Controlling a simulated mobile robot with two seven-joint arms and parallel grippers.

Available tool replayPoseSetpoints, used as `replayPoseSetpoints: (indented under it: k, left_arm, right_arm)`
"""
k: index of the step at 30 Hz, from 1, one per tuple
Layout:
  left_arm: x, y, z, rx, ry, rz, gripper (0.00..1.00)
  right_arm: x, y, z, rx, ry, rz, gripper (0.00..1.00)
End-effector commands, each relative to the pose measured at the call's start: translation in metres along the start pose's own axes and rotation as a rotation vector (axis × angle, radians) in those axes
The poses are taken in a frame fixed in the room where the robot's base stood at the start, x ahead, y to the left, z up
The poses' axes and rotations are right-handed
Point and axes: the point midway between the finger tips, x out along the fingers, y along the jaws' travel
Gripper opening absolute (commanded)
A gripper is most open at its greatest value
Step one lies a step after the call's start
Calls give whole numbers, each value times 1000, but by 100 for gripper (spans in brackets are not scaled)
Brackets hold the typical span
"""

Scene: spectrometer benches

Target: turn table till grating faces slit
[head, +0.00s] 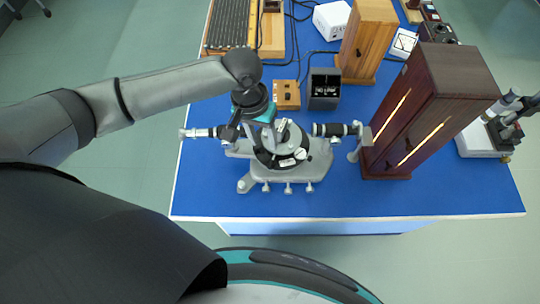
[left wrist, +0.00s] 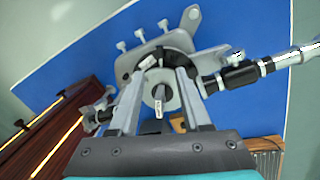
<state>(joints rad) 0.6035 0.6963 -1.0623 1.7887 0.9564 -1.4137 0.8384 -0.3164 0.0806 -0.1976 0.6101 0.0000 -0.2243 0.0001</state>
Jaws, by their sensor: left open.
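The grey spectrometer (head: 313,168) stands on the blue bench. Its black collimator tube (head: 330,129) points right to the slit end beside the dark wooden lamp housing (head: 430,100); its telescope (head: 205,132) points left. The round spectrometer table (left wrist: 148,82) shows in the left wrist view between my fingers, with a small dark upright piece (left wrist: 160,92), possibly the grating, and a white label near its middle. Which way the piece faces is unclear. My left gripper (left wrist: 160,78) is open, its fingers on either side of the table; contact cannot be told. It also shows in the head view (head: 278,126), partly hiding the table.
A wooden box (head: 287,95), a black device (head: 324,88) and a lighter wooden housing (head: 367,40) stand behind the spectrometer, with cables nearby. A white-based instrument (head: 485,138) stands at the right. The bench's front strip (head: 330,205) is clear.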

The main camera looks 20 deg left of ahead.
Motion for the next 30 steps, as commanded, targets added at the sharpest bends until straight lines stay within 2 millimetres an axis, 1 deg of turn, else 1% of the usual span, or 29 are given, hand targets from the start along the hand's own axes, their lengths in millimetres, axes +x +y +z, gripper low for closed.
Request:
replayPoseSetpoints:
  k: [1,4,6,9,13,15,19,29,30]
  left_arm:
    - [13,0,0,-2,-3,-1,48]
    - [35,0,1,-2,-3,-1,48]
    - [50,0,1,0,-2,-1,48]
    - [68,0,0,-1,-2,0,48]
    - [86,0,0,1,0,-1,48]
    - [93,0,0,1,0,0,48]
    - [100,0,0,1,2,0,48]
    - [102,0,0,1,1,0,48]
    - [102,0,0,1,1,0,44]
  right_arm:
    - [2,0,-1,0,2,0,50]
    - [3,1,-6,-1,10,1,50]
    - [5,2,-13,-1,21,3,50]
    - [7,3,-22,-1,38,4,50]
    - [9,3,-24,-2,43,4,50]
    - [10,3,-24,-3,42,4,50]
    - [11,3,-23,-3,40,4,50]
    - [11,2,-17,-4,30,2,50]
    - [11,1,-17,-4,30,2,50]
